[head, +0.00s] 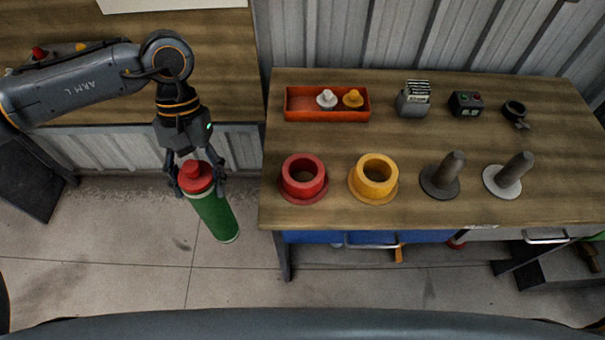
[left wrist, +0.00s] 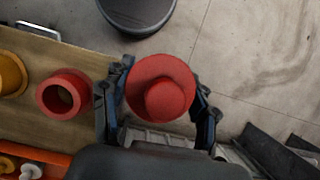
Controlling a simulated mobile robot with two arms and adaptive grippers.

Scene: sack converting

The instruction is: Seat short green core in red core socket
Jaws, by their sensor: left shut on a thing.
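A green core (head: 214,214) with a red cap (head: 195,175) hangs in my left gripper (head: 195,184), slightly tilted, over the floor just left of the workbench. The fingers are shut around its upper, red end. In the left wrist view the red cap (left wrist: 165,88) sits between the two fingers (left wrist: 160,112) and hides the green body. The red core socket (head: 303,180), a ring with a flange, stands at the workbench's front left. It also shows in the left wrist view (left wrist: 64,95), apart from the core. My right gripper is in neither view.
A yellow socket (head: 373,180) and two grey pegs (head: 441,176) stand right of the red socket. Behind are an orange tray (head: 327,115) with small knobs, a card holder (head: 413,100), a button box (head: 466,103) and a dark ring-shaped item (head: 515,113). The workbench (head: 400,138) is clear between rows.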

